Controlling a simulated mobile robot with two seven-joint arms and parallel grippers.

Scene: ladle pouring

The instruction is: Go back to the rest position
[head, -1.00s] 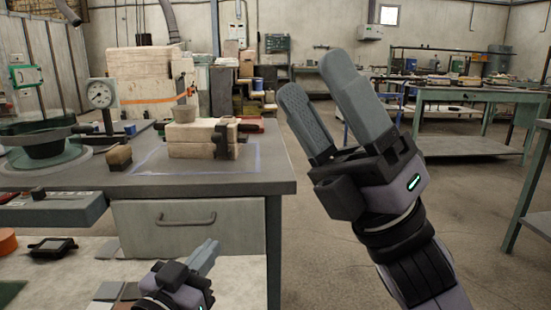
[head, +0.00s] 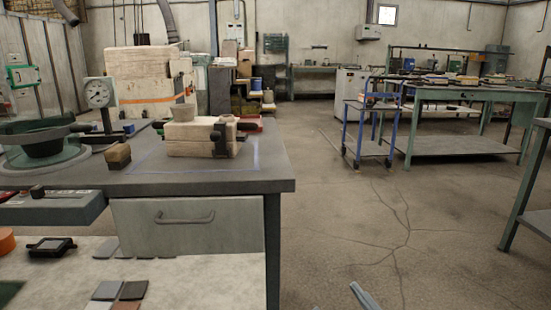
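My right gripper (head: 345,300) is nearly out of the head view. Only grey fingertips show at the bottom edge, apart from each other, with no object visible between them. My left gripper is not in view. The dark green ladle-like bowl (head: 42,147) sits on a round base at the left of the workbench. Its dark handle (head: 68,129) points right. A pale block mould (head: 200,138) with a small grey cup (head: 183,112) on top and a dark clamp (head: 220,140) at its right end stands on the bench. Neither gripper touches these.
The grey workbench (head: 265,180) fills the left, with a dial gauge (head: 97,93) and a small brown block (head: 117,156) on it. A blue cart (head: 362,125) and a green table (head: 460,105) stand further back. The floor right of the bench is clear.

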